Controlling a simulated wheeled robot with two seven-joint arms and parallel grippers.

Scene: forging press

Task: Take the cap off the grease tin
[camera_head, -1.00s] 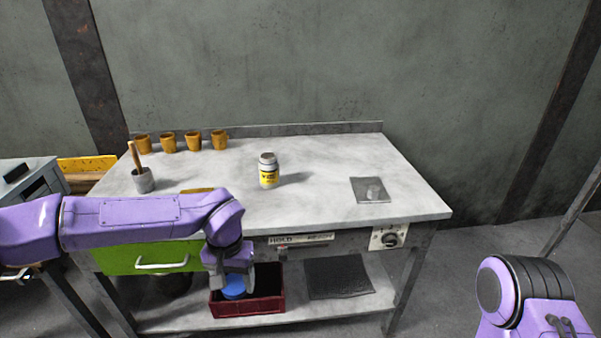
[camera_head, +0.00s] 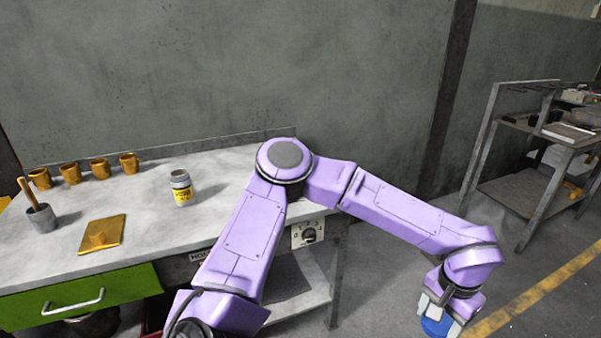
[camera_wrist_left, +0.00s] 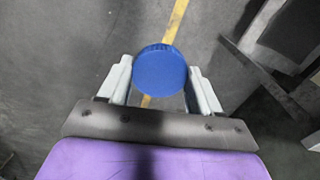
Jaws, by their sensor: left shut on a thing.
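My left gripper (camera_head: 440,314) is shut on a round blue cap (camera_head: 436,327), right of the workbench and above the floor. In the left wrist view the cap (camera_wrist_left: 160,70) is a flat disc with a ridged edge between the two fingers. Whether a tin body sits beneath it is hidden. A small jar (camera_head: 182,190) with a yellow label and a greyish top stands upright on the workbench, apart from my gripper. I cannot tell for sure which of these is the grease tin. My right gripper is not in view.
The workbench (camera_head: 150,235) holds several orange cups (camera_head: 100,168), a grey pot (camera_head: 42,218) with a wooden handle and an orange plate (camera_head: 102,234). Its green drawer (camera_head: 80,297) is shut. A metal rack (camera_head: 520,195) stands right. Floor with a yellow line (camera_head: 540,285) lies between.

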